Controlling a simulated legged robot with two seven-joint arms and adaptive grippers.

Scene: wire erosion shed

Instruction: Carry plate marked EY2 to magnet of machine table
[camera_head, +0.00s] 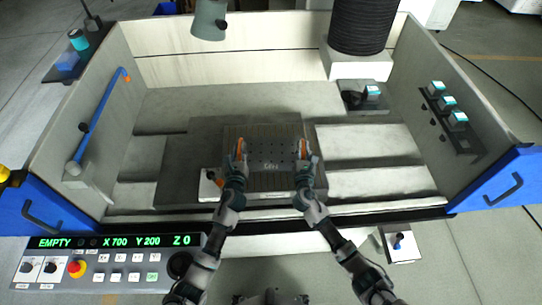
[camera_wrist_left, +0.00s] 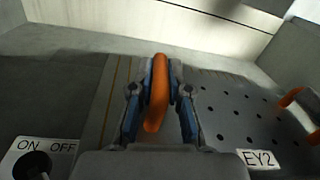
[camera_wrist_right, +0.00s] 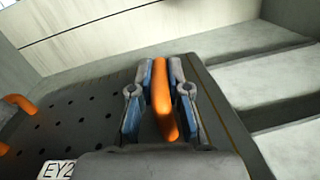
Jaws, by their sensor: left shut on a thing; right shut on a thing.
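The plate marked EY2 (camera_head: 271,153) is a dark perforated plate with an orange handle at each end. Its label (camera_wrist_left: 258,159) shows in the left wrist view. My left gripper (camera_head: 239,160) is shut on the left orange handle (camera_wrist_left: 160,85). My right gripper (camera_head: 304,163) is shut on the right orange handle (camera_wrist_right: 161,90). The plate looks level over the magnet (camera_head: 264,183), a striped block on the machine table (camera_head: 175,170). I cannot tell whether plate and magnet touch. An ON/OFF panel (camera_wrist_left: 40,150) with a black knob sits at the magnet's left.
A grey machine head (camera_head: 209,20) hangs above at the back. A black ribbed column (camera_head: 362,25) stands back right. A blue pipe (camera_head: 100,115) runs along the left wall. Tank walls enclose the table; light slabs (camera_head: 370,142) lie at right. The control panel display (camera_head: 115,242) reads EMPTY.

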